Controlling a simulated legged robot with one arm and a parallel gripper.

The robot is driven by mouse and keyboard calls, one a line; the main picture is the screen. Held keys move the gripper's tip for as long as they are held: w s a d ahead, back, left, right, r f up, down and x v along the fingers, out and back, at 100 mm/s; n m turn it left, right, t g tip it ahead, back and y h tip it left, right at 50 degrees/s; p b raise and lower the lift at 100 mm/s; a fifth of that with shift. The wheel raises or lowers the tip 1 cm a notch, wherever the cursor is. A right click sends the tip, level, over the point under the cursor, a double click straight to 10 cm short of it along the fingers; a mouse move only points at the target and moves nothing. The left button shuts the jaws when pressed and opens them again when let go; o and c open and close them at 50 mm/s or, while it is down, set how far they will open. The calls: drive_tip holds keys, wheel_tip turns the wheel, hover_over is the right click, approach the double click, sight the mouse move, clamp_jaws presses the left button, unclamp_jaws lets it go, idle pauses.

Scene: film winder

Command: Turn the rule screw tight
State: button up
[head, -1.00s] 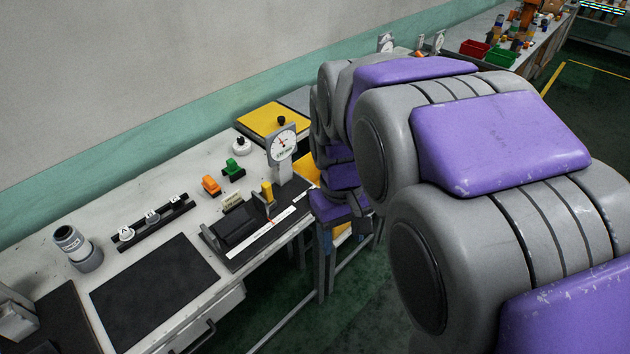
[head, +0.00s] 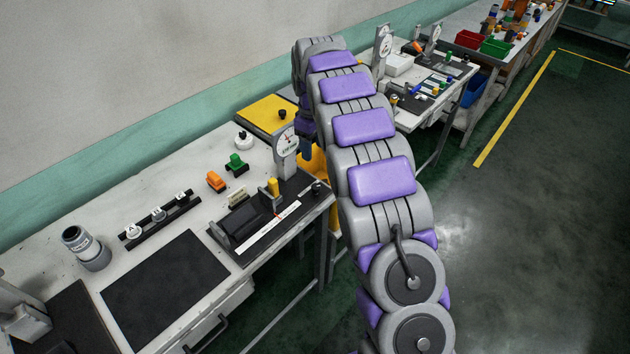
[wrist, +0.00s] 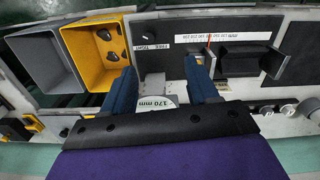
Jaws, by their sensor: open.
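The rule screw appears to be the small black knob (head: 318,187) at the right end of the black fixture. In the wrist view the knob (wrist: 148,27) sits on a black plate above a white label, ahead of my fingers. The white rule strip (head: 268,230) lies along the fixture's front, with a yellow-topped slider (head: 273,187) behind it. My gripper (wrist: 161,72) is open and empty, its blue fingers wide apart, short of the knob in the picture. In the head view my arm mostly hides it; a blue part shows beside the dial gauge.
The dial gauge (head: 287,143) stands on a post close by; its face (wrist: 156,102) shows between my fingers. A yellow bin (wrist: 100,55) and a grey bin (wrist: 45,65) lie left in the wrist view.

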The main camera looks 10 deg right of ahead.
drive_tip(key=w+d+f+n, duration=0.1)
drive_tip(key=w+d+f, duration=0.1)
drive_tip(key=w+f, duration=0.1)
drive_tip(key=b, duration=0.1)
hover_over(316, 186)
drive_tip(key=a, duration=0.1)
wheel_tip(316, 186, down, 8)
drive_tip(key=r, duration=0.1)
drive_tip(key=shift+y, duration=0.3)
drive_tip(key=f, duration=0.2)
drive_tip(key=d+f+b, duration=0.1)
drive_tip(key=f, duration=0.5)
drive_tip(key=shift+s+d, duration=0.1)
drive_tip(key=shift+d, duration=0.2)
drive_tip(key=shift+f, duration=0.45)
drive_tip(key=shift+a+f+b, duration=0.3)
drive_tip(key=shift+a+f, duration=0.1)
drive_tip(key=shift+a, duration=0.3)
drive_tip(key=shift+d, duration=0.3)
drive_tip(key=shift+c, duration=0.4)
drive_tip(key=shift+d, duration=0.25)
drive_tip(key=c, duration=0.3)
drive_tip(key=shift+a, duration=0.3)
drive_tip(key=c, duration=0.7)
drive_tip(key=shift+o, duration=0.2)
drive_tip(key=shift+r, duration=0.1)
